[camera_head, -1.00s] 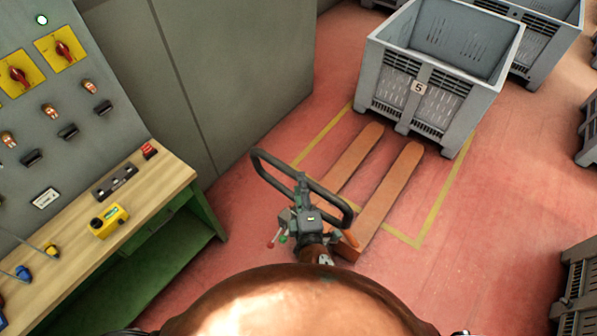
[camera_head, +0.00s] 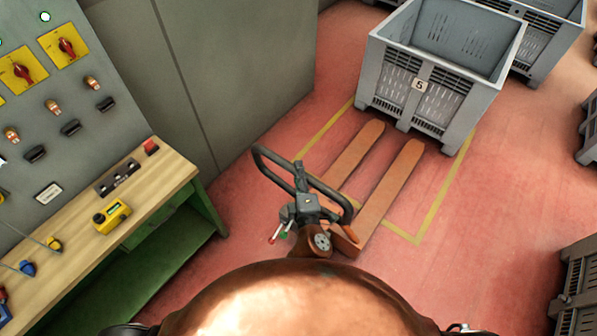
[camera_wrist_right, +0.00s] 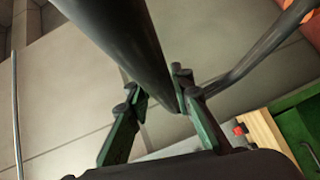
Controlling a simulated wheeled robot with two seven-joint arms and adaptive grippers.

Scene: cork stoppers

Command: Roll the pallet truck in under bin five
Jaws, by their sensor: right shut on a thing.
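The pallet truck has two orange forks (camera_head: 392,192) lying on the red floor and a black loop handle (camera_head: 268,168) at its near end. Bin five (camera_head: 398,92) is a grey slatted crate on feet with a "5" label on its front. Both rounded fork tips show just before the bin's front, one on each side of its middle foot. My right gripper (camera_head: 301,181) is at the handle. In the right wrist view its green fingers (camera_wrist_right: 158,90) are closed about a black handle bar (camera_wrist_right: 125,45). My left gripper is out of view.
A yellow line (camera_head: 440,205) marks the floor around the bin and forks. A grey cabinet (camera_head: 235,80) and a wooden-topped control desk (camera_head: 165,178) stand on the left. More grey crates stand behind (camera_head: 548,45) and at right (camera_head: 575,285). Floor right of the forks is clear.

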